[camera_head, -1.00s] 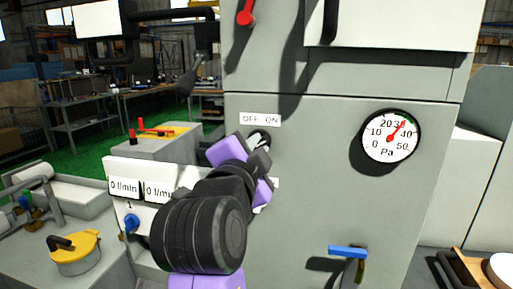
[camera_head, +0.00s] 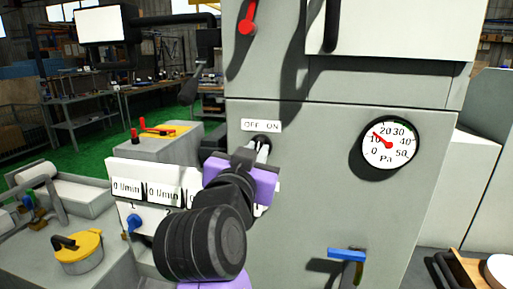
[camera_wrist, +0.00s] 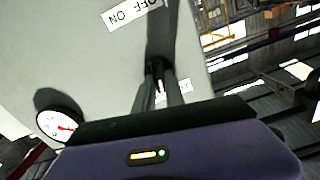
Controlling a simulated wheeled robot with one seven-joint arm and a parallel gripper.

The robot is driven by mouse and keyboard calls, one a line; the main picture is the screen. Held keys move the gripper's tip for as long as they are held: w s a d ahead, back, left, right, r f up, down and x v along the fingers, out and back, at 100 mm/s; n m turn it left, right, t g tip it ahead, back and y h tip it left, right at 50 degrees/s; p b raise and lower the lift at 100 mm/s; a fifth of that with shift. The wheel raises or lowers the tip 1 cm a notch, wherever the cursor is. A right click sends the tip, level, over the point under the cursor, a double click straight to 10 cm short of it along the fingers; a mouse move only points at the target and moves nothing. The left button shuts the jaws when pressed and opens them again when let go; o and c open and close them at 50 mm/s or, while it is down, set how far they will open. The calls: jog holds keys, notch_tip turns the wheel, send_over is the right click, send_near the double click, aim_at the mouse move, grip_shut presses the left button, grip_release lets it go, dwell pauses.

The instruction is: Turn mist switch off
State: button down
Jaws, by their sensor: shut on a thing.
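A round pressure gauge (camera_head: 389,145) is to the right, its needle low near 10. A blue-handled valve (camera_head: 347,254) sits below it. A red lever (camera_head: 246,26) is above. Flow displays (camera_head: 145,189) and a blue knob (camera_head: 134,223) are at the left of my arm.

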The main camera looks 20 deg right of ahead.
jog(key=shift+n+p, duration=0.35)
jog(key=shift+n, duration=0.55)
jog(key=shift+f, duration=0.1)
jog(key=c, duration=1.4)
grip_release()
jog(key=b+v, duration=0.2)
jog(key=v, duration=0.6)
jog(key=shift+w, duration=0.1)
